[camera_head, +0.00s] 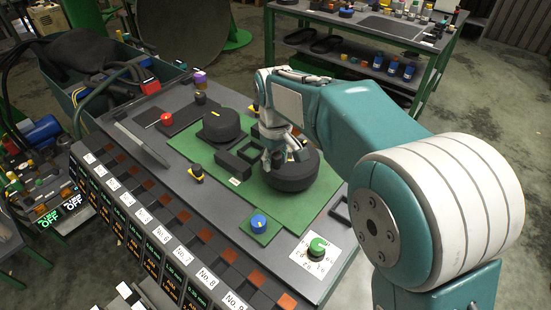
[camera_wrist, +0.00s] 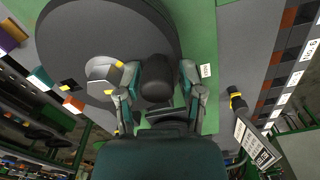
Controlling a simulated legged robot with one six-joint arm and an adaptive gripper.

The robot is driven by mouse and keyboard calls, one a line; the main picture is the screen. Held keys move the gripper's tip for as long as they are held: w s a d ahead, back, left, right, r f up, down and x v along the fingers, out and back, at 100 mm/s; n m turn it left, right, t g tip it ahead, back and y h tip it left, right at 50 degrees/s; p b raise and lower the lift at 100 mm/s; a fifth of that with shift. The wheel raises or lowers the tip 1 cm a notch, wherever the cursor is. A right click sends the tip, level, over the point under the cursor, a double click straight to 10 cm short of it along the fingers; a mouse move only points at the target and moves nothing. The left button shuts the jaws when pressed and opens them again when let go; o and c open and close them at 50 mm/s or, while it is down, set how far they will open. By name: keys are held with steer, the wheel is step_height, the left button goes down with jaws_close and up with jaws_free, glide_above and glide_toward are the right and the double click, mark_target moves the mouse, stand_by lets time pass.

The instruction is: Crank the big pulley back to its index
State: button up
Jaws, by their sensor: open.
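The big pulley (camera_head: 295,178) is a thick dark disc on the green plate (camera_head: 263,208), partly hidden under my gripper (camera_head: 280,158). In the wrist view the pulley (camera_wrist: 75,45) fills the upper left, with a grey hub (camera_wrist: 101,74) bearing a yellow mark. A black cylindrical crank knob (camera_wrist: 157,76) stands near its edge. My gripper (camera_wrist: 159,82) is open, with one finger on each side of the knob. I cannot tell whether the fingers touch it. The index mark cannot be made out for certain.
A second dark pulley (camera_head: 222,125) with a yellow mark sits at the plate's far end, with black blocks (camera_head: 238,160) between. A blue knob (camera_head: 259,222), a green knob (camera_head: 317,246), a black-yellow knob (camera_head: 196,172) and a red button (camera_head: 167,118) stand around. Labelled panels line the front.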

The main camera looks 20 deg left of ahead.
mark_target(308, 164)
steer(key=shift+d, duration=0.15)
steer(key=shift+d+r, duration=0.1)
steer(key=shift+d, duration=0.05)
jaws_close()
steer(key=d+n, duration=0.1)
steer(key=n, duration=0.2)
steer(key=shift+s+d, duration=0.1)
steer(key=shift+d, duration=0.1)
steer(key=n, duration=0.2)
steer(key=d+n, duration=0.1)
steer(key=shift+d+n, duration=0.3)
steer(key=shift+n, duration=0.1)
steer(key=n, duration=0.2)
steer(key=w+d+n, duration=0.1)
steer(key=d+n, duration=0.1)
steer(key=n, duration=0.1)
steer(key=shift+w+n, duration=0.3)
steer(key=shift+w, duration=0.05)
steer(key=shift+w+d+n, duration=0.2)
steer(key=shift+w+n, duration=0.05)
steer(key=shift+n, duration=0.35)
steer(key=shift+w+d+n, duration=0.2)
steer(key=shift+n, duration=0.4)
steer(key=shift+w+d+n, duration=0.15)
steer(key=shift+w+n, duration=0.2)
steer(key=shift+n, duration=0.45)
steer(key=shift+w+d+n, duration=0.1)
steer(key=shift+w+n, duration=0.2)
steer(key=shift+n, duration=0.5)
